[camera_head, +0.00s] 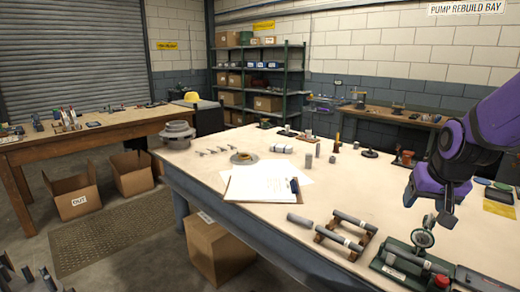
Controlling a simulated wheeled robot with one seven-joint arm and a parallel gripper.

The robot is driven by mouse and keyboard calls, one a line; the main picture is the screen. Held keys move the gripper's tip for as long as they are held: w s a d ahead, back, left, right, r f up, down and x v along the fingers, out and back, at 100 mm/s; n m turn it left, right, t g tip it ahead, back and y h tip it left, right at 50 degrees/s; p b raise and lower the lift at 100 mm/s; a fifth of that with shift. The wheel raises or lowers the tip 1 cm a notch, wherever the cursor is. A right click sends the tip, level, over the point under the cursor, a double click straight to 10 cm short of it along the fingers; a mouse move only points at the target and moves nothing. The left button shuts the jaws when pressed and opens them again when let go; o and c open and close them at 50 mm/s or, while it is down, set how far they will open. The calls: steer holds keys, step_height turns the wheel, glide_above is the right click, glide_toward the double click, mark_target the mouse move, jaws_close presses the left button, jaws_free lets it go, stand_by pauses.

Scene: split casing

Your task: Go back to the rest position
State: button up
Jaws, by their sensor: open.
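My gripper (431,207) is at the end of my purple arm on the right of the view. It is open, and I see nothing held in it. It hangs over the right part of the workbench (215,172), just above a small round gauge-like part (422,238) on a dark green fixture (405,262). I cannot tell whether the fingers touch that part. A grey round casing-like part (177,135) sits at the bench's far left corner, well away from the gripper.
A rack with grey cylinders (349,219) lies left of the fixture, with a clipboard and papers (258,182) beyond. Several small parts stand along the bench's back. Open boxes (73,193) and a closed carton (215,250) are on the floor. The bench's front left is fairly clear.

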steer(key=s+a+r+n, duration=0.2)
steer(key=s+a+r, duration=0.3)
steer(key=s, duration=0.2)
steer(key=s+a+r+n+y, duration=0.1)
steer(key=s+a+r+n, duration=0.1)
steer(key=s+a+r, duration=0.3)
steer(key=s, duration=0.3)
steer(key=shift+a+r+t, duration=0.2)
steer(key=shift+a+t, duration=0.1)
steer(key=shift+w, duration=0.1)
stand_by(0.8)
